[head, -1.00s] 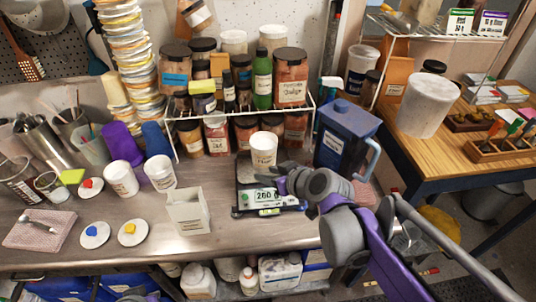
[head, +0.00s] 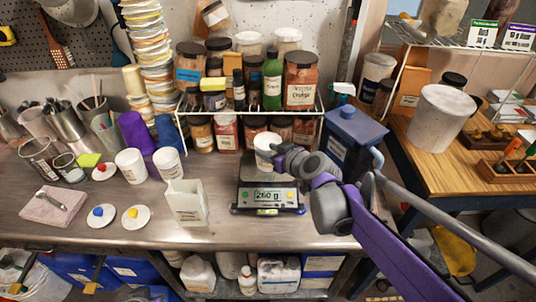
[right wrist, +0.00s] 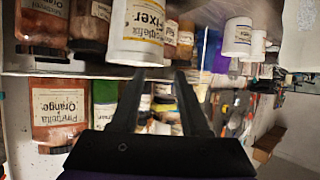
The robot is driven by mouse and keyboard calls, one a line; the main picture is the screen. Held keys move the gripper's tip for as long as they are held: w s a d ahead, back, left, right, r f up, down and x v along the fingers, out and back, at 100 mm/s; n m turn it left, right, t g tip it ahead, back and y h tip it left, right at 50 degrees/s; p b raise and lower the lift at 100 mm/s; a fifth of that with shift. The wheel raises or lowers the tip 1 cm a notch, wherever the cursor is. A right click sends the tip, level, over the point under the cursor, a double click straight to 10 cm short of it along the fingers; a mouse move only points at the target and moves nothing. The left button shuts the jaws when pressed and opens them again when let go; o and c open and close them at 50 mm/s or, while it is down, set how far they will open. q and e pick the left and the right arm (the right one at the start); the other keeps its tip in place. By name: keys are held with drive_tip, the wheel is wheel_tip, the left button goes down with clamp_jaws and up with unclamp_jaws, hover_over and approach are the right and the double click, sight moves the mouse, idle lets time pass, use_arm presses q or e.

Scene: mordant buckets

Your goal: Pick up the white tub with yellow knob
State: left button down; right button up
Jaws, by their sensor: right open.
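A small flat white piece with a yellow knob (head: 136,216) lies on the bench at the left in the head view. A white tub (head: 265,148) stands on the digital scale (head: 268,197); no yellow knob shows on it. My right gripper (head: 280,160) is at this tub's right side, partly covering it. In the right wrist view its fingers (right wrist: 160,78) are apart with nothing held, and a white tub labelled "Fixer" (right wrist: 140,35) is just beyond the tips. Contact cannot be told. My left gripper is out of view.
Two more white tubs (head: 130,165) (head: 167,163) stand at the left. A blue-knobbed white piece (head: 98,214) and a square white container (head: 187,204) are nearby. A blue jug (head: 352,140) stands right of the scale, and a jar rack (head: 250,110) behind it.

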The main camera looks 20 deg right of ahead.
drive_tip(key=x, duration=0.5)
drive_tip(key=shift+w+f, duration=0.1)
drive_tip(key=shift+w, duration=0.05)
clamp_jaws()
idle(1.3)
